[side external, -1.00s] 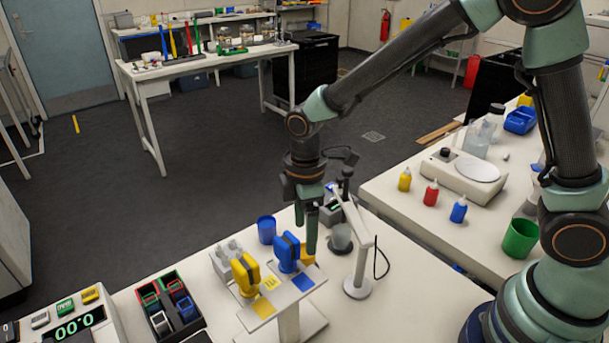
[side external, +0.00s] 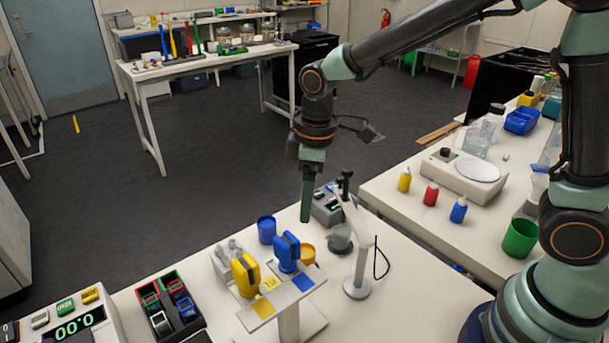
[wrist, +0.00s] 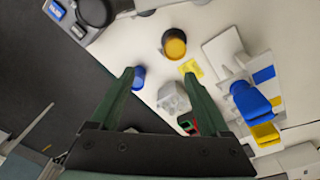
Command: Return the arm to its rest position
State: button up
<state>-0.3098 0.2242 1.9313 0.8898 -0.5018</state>
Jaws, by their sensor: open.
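My gripper (side external: 306,202) hangs above the bench in the side view, fingers pointing down, holding nothing. In the wrist view my gripper (wrist: 158,75) shows its two green fingers spread wide apart with no object between them, only bench and floor further below. Its fingertips are above and behind the blue clamp-like piece (side external: 287,252) on the white stand, clear of it.
A yellow piece (side external: 245,275) stands beside the blue one. A blue cup (side external: 267,230) and an orange-yellow cup (side external: 307,254) are near. A white post stand (side external: 361,262) rises just right of my gripper. Open floor lies behind the bench.

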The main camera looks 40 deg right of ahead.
jog(key=w+d+r+m+t, duration=0.2)
jog(key=d+r+m, duration=0.15)
jog(key=m, duration=0.35)
jog(key=s+d+r+m+t, duration=0.2)
jog(key=s+d+r, duration=0.4)
jog(key=s+d, duration=0.3)
jog(key=s, duration=0.3)
jog(key=shift+r, duration=0.2)
